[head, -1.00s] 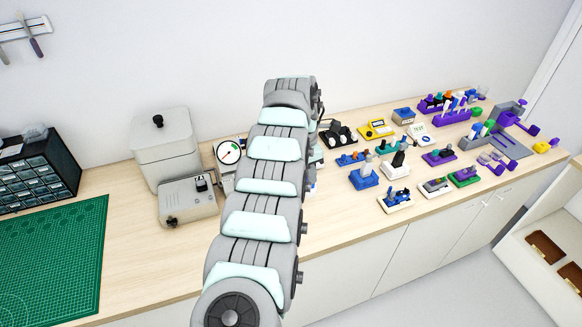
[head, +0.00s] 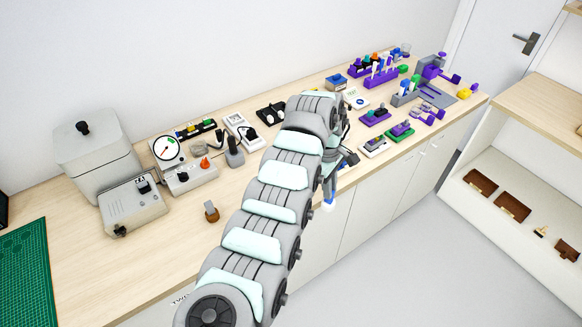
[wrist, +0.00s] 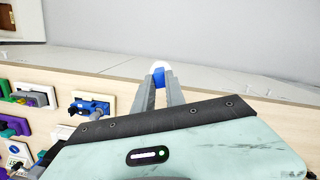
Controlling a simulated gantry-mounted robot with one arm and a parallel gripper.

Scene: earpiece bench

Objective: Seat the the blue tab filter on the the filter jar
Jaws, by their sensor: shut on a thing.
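My gripper (head: 329,190) hangs by the front edge of the bench in the head view. It is shut on a small blue piece with a white end (head: 328,204), which looks like the blue tab filter. In the wrist view the two grey fingers (wrist: 158,88) close on this blue piece (wrist: 158,76), and its rounded white end points away from me. I cannot pick out the filter jar with certainty among the small items; my arm hides part of the bench.
A purple rack (head: 381,76) and several small fixtures stand at the right of the bench. A gauge (head: 167,149) and a grey box (head: 133,205) stand at the left. A blue part on a white base (wrist: 90,107) lies near the edge in the wrist view.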

